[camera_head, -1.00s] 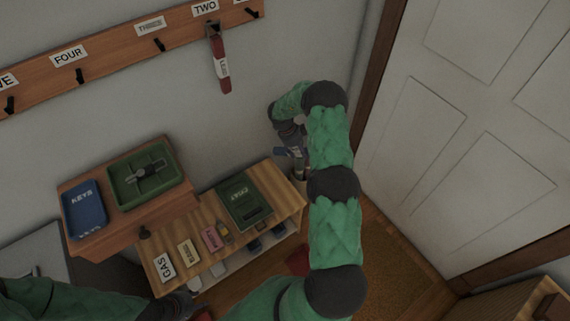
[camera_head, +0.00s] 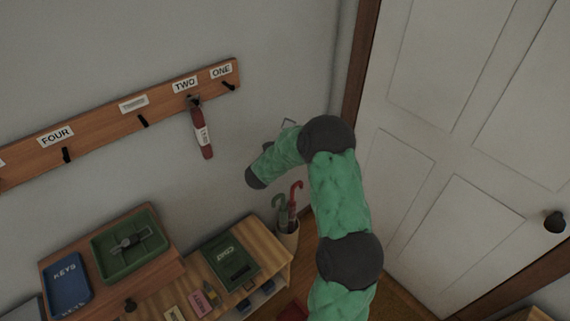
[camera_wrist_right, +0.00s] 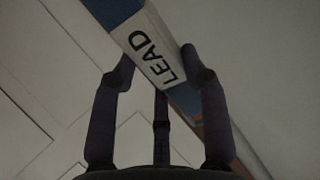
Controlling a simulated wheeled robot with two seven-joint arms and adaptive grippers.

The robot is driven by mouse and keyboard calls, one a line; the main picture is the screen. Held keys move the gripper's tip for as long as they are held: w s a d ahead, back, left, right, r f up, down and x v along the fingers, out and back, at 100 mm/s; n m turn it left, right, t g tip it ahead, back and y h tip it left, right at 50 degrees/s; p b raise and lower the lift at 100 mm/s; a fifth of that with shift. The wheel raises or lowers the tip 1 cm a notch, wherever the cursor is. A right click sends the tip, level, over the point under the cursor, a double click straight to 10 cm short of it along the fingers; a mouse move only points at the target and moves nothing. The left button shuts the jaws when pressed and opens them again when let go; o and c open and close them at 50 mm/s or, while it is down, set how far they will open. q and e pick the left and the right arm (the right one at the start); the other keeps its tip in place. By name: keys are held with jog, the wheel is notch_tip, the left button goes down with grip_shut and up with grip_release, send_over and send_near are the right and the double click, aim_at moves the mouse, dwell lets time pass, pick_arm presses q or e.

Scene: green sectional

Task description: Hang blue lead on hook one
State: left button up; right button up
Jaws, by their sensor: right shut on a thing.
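Hook one (camera_head: 229,86) is a black peg under the ONE label at the right end of the wooden rail (camera_head: 105,126); it looks empty. The blue lead (camera_wrist_right: 112,10), with a white band reading LEAD, lies slantwise between the fingers of my right gripper (camera_wrist_right: 157,70) in the right wrist view. The gripper is shut on it. In the head view the gripper and most of the lead are hidden by my green right arm, which is below and right of hook one. A thin grey outline shows above the arm; I cannot tell what it is. My left gripper is out of view.
A red lead (camera_head: 202,133) hangs on hook two, just left of hook one. Below are a blue keys tray (camera_head: 68,284), a green tray (camera_head: 103,262), a green book (camera_head: 231,262) and an umbrella stand (camera_head: 289,240). A white door (camera_head: 455,130) stands at right.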

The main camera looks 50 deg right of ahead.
jog(key=w+a+r+n+t+y+p, duration=0.1)
jog(key=a+r+n+t+y+p, duration=0.2)
jog(key=a+r+t, duration=0.4)
jog(key=w+a+r+n+t+y, duration=0.2)
jog(key=a+r+n+t, duration=0.3)
jog(key=r, duration=0.5)
jog(key=w+d+f+g, duration=0.1)
jog(key=w+f, duration=0.1)
jog(key=w, duration=0.7)
jog(key=shift+w+f+n+b, duration=0.15)
jog(key=shift+w+n+b, duration=0.15)
jog(key=shift+b, duration=0.1)
dwell(0.4)
dwell(0.7)
jog(key=o, duration=1)
